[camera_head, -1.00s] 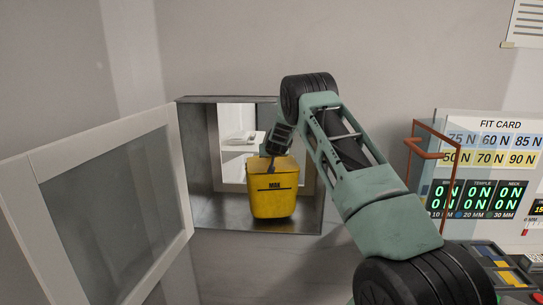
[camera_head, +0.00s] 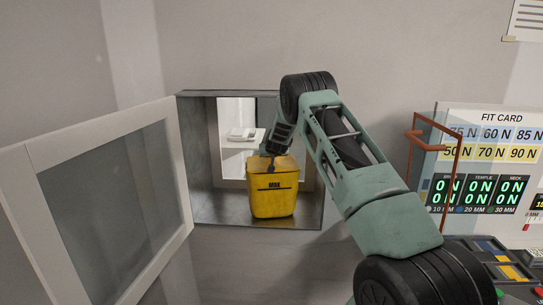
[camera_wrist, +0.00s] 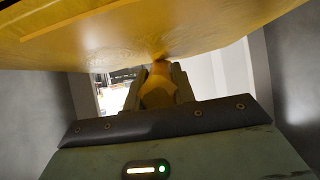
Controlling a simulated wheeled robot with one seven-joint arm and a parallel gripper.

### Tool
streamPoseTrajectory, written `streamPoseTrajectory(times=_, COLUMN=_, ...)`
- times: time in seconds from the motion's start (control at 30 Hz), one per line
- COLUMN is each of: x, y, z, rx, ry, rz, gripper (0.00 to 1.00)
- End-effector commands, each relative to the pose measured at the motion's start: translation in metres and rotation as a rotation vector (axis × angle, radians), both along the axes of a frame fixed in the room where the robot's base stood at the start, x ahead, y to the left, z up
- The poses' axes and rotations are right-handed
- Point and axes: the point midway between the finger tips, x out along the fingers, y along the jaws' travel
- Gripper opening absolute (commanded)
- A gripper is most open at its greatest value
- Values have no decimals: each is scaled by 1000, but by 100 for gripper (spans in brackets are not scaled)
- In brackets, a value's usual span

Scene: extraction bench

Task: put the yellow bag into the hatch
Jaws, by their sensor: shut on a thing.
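The yellow bag (camera_head: 273,193), with dark lettering on its front, is upright inside the open metal hatch (camera_head: 207,208). My gripper (camera_head: 271,161) is at the bag's top and shut on it. In the wrist view, the fingers (camera_wrist: 158,88) pinch a gathered yellow part, and the bag (camera_wrist: 120,38) fills the top of the picture. The bag's underside is at or close to the hatch floor; I cannot tell whether it touches. My arm hides the hatch's upper right part.
The hatch's framed glass door (camera_head: 110,195) stands open at the left. Through the hatch's back opening a white shelf (camera_head: 238,160) shows. At the right are an orange-brown rail (camera_head: 410,165), a fit card panel (camera_head: 500,120) and a console.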

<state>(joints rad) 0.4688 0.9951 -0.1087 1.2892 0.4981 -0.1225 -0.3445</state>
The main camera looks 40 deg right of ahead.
Motion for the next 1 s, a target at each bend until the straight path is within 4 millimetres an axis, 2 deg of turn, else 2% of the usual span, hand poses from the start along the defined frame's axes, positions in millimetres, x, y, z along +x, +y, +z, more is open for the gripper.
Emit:
streamPoseTrajectory(times=0.87, x=1, y=0, z=-7, rx=-3, ry=-3, rz=1, gripper=0)
streamPoseTrajectory(times=0.9, x=1, y=0, z=-7, rx=-2, ry=-2, rz=1, gripper=34)
streamPoseTrajectory(times=0.97, x=1, y=0, z=-7, rx=-2, ry=-1, rz=1, gripper=50)
streamPoseTrajectory(times=1.0, x=1, y=0, z=-8, rx=-2, ry=-1, rz=1, gripper=51)
